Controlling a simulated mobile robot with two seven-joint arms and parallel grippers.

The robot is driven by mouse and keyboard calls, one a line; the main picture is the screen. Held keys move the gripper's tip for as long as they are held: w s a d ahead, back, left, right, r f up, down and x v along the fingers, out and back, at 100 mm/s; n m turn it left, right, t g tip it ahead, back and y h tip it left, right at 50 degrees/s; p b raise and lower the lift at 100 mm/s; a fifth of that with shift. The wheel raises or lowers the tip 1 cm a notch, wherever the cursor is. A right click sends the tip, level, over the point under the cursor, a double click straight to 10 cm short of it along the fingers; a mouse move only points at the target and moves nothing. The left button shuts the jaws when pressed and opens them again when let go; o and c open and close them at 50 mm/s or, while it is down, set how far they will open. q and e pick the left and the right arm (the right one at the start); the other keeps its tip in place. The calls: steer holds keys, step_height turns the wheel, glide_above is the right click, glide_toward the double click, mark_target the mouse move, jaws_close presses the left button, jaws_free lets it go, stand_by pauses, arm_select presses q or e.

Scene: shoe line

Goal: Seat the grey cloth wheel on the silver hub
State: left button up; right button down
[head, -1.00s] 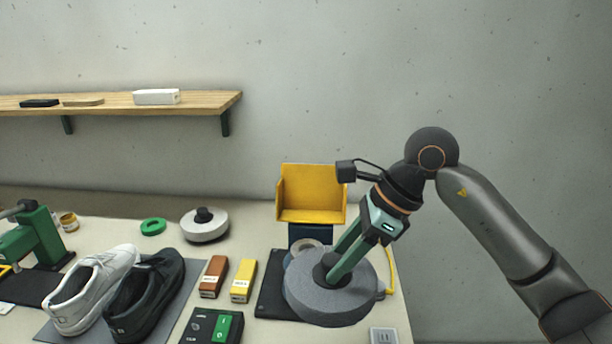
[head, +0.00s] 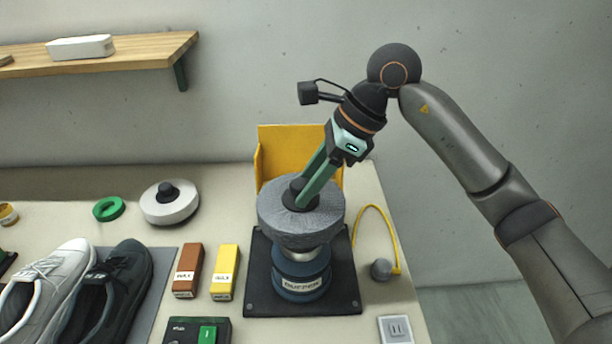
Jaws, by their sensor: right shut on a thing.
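The grey cloth wheel (head: 300,228) is a thick, flat disc with a dark centre. My right gripper (head: 302,197) is shut on that dark centre from above. The wheel is above the blue polishing station (head: 302,278), roughly in line with it. A silver part, apparently the hub (head: 303,252), shows just under the wheel's lower edge. The wheel hides the hub's top, so I cannot tell whether they touch. My left gripper is not in view.
The yellow guard (head: 268,153) stands close behind the wheel. A yellow cord (head: 384,222) with a grey ball is on the right. Yellow (head: 224,272) and brown (head: 188,270) bars, a white wheel (head: 170,207), a green ring (head: 108,208) and shoes (head: 105,300) are on the left.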

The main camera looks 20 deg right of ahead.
mark_target(316, 199)
steer(key=shift+w+f+b, duration=0.1)
steer(key=shift+f+b, duration=1.3)
steer(key=shift+f, duration=0.9)
steer(key=shift+f+b, duration=0.7)
steer(key=shift+b, duration=0.1)
steer(key=c, duration=0.7)
jaws_free()
steer(key=shift+p+v, duration=2.85)
steer(key=shift+v, duration=2.65)
